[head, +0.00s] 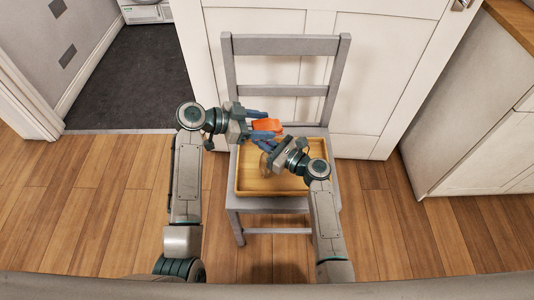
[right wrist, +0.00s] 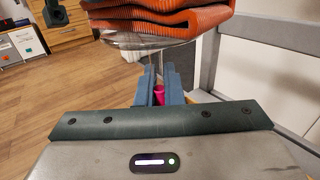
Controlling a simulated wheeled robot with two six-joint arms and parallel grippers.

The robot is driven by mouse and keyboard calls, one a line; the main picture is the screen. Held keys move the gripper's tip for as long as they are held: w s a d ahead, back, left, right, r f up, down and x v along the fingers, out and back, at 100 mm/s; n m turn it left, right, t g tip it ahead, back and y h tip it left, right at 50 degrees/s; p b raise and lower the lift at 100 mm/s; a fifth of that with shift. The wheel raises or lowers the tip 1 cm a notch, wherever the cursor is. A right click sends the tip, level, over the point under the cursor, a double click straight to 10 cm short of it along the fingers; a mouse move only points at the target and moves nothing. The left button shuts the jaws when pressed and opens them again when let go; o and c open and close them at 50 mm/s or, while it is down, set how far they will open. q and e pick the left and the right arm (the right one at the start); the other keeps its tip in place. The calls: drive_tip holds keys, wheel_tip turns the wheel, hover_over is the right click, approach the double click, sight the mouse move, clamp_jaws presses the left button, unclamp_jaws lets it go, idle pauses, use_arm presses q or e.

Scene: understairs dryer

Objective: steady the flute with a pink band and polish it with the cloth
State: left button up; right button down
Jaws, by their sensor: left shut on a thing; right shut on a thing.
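The orange cloth (head: 268,125) is folded and held between the blue fingers of my left gripper (head: 260,123), above the tray on the chair. In the right wrist view the cloth (right wrist: 165,18) hangs at the top, right against or just in front of clear glass. This glass is part of the flute (right wrist: 150,46), and its pink band (right wrist: 158,93) shows between my right fingers. My right gripper (head: 268,145) is shut on the flute, close below the cloth; its fingers also show in the right wrist view (right wrist: 160,82). Most of the flute is hidden by fingers and cloth.
A wooden tray (head: 285,187) rests on the seat of a grey chair (head: 285,45), whose backrest stands behind my grippers. A white panelled door (head: 372,85) is behind the chair. A white cabinet (head: 460,130) stands at the right. Wooden floor (head: 110,210) is open on the left.

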use_arm(q)
drive_tip(key=shift+w, duration=0.75)
drive_tip(key=shift+r, duration=0.1)
drive_tip(key=shift+r, duration=2.4)
drive_tip(key=shift+f, duration=1.55)
drive_tip(key=shift+f, duration=1.05)
drive_tip(key=shift+s, duration=0.1)
